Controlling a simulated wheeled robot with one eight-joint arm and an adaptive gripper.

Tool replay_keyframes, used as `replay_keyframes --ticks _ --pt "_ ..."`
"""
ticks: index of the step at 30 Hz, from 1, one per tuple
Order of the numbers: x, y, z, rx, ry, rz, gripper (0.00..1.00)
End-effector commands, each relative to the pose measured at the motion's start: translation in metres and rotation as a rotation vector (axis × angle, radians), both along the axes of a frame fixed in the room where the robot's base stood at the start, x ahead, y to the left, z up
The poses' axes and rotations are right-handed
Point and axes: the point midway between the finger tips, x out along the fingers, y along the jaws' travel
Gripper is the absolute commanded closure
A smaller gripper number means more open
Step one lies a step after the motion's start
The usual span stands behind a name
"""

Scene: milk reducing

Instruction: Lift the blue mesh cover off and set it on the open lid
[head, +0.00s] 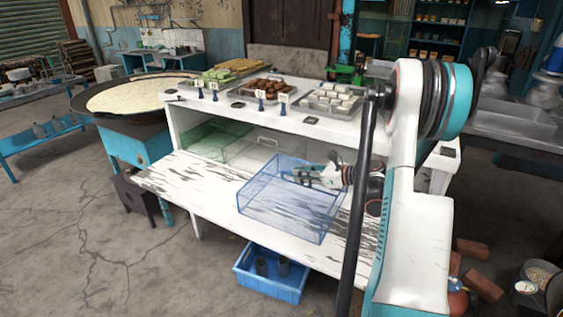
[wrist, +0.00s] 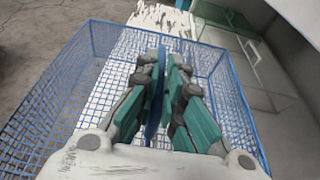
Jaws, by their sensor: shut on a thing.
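The blue mesh cover (head: 275,208) is a box of fine wire mesh with a blue rim. In the head view it is over the front right of the worn white open lid (head: 190,175). I cannot tell whether it touches the lid or hangs just above it. My gripper (head: 294,172) is at the cover's top, reaching in from the right. In the wrist view my gripper (wrist: 163,72) is shut on a blue upright piece of the cover (wrist: 62,98), and the mesh spreads on both sides. The fingers partly hide the gripped piece.
Trays of sweets (head: 265,88) stand on the white counter top (head: 300,122) behind. A glass-sided space (head: 225,140) lies under it. A blue crate (head: 270,285) is on the floor below the front edge. A wide pan (head: 130,97) stands left. The lid's left part is clear.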

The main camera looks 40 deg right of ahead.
Motion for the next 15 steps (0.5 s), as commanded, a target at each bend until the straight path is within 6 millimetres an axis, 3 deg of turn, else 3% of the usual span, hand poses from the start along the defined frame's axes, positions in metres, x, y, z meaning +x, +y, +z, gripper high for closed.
replay_keyframes --ticks 4,15 --pt "-0.01 -0.005 -0.007 0.0 -0.001 -0.015 1.0" --pt "-0.01 -0.005 -0.03 0.0 0.0 -0.015 1.0"
